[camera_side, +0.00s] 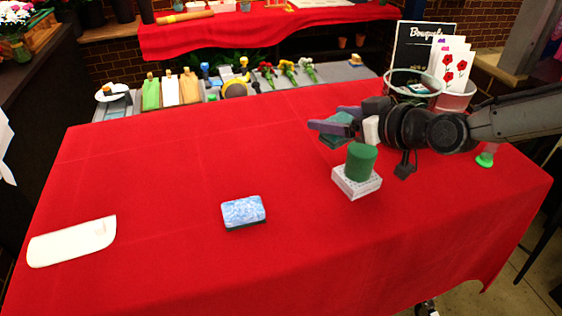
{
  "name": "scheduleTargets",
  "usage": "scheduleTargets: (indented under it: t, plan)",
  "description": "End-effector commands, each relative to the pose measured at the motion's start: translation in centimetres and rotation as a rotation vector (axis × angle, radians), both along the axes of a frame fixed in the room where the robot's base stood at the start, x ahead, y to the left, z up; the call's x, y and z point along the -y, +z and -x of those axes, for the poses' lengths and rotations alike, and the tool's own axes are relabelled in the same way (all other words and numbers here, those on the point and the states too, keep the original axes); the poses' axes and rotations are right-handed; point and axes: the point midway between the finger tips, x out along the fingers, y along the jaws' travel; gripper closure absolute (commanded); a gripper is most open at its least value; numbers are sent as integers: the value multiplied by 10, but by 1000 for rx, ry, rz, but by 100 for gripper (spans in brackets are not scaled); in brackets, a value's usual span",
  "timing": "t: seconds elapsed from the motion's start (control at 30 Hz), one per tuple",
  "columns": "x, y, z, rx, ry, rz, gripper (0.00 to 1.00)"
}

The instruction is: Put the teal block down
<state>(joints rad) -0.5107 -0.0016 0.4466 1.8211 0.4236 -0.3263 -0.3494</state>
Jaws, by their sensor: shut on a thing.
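My gripper (336,128) is at the right of the red table, reaching in from the right, with purple-grey fingers. It is shut on the teal block (334,142), which is partly hidden by a finger.
A blue-and-white block (243,211) lies mid-table and a white board (72,242) at front left. Clear containers (413,87) stand at the back right. The left and centre cloth (160,180) is mostly clear.

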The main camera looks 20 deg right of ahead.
Motion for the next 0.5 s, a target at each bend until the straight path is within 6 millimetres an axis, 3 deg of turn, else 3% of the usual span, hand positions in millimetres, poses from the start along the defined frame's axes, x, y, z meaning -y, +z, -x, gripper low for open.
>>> scheduleTargets:
  t: [0.17, 0.5]
  plan:
    - [-16, -9, -1, 0, 25, 0, 82]
    - [-47, -39, -61, -1, 25, 0, 82]
